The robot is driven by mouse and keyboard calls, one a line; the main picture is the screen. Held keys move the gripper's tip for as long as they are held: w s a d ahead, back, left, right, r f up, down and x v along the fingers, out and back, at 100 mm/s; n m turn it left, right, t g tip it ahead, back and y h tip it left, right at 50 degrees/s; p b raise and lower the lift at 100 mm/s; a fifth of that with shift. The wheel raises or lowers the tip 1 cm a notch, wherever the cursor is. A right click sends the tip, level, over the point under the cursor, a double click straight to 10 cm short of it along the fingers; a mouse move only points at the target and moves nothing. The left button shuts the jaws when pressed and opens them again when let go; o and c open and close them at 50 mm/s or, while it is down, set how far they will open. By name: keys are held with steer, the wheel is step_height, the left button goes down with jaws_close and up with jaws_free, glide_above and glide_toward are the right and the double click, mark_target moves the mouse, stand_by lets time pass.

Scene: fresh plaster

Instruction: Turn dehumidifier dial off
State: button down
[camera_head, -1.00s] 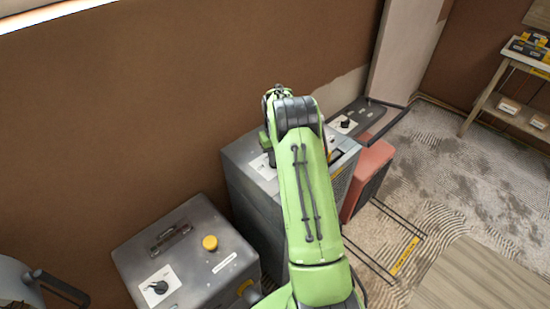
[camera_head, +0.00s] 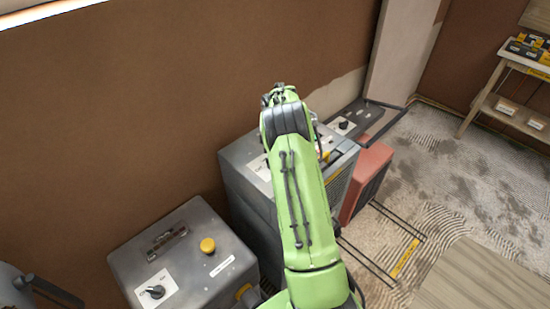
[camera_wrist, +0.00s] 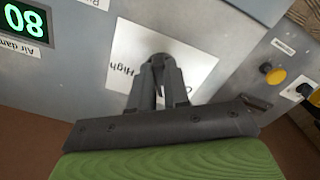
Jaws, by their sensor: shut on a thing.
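The grey dehumidifier (camera_head: 240,163) stands against the brown wall, partly hidden by my green arm. Its white dial plate (camera_wrist: 195,64) fills the middle of the wrist view, with "High" readable and another label partly covered. The dark dial (camera_wrist: 157,58) is mostly hidden between the fingers of my gripper (camera_wrist: 159,70), which is shut on it. The dial's pointer direction cannot be made out. A green digit display (camera_wrist: 25,22) shows upside down at the wrist view's top left, above a cut-off label starting "Air dam". In the head view the gripper is hidden behind my arm.
A second grey machine (camera_head: 190,225) with a yellow knob (camera_head: 208,245) and black dial (camera_head: 155,291) stands at left. A red unit (camera_head: 372,165) and another dial panel (camera_head: 347,125) stand at right. Open floor (camera_head: 440,170) and a shelf table (camera_head: 510,90) lie farther right.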

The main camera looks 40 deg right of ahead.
steer(key=n, duration=0.5)
steer(key=shift+w+d+b, duration=0.1)
steer(key=shift+w+b, duration=0.15)
steer(key=shift+b, duration=0.15)
steer(key=shift+r+n, duration=0.1)
steer(key=shift+n, duration=0.2)
steer(key=c, duration=1.1)
jaws_free()
step_height(320, 180, up, 16)
steer(key=p, duration=0.3)
steer(key=shift+p, duration=0.35)
steer(key=shift+f, duration=0.2)
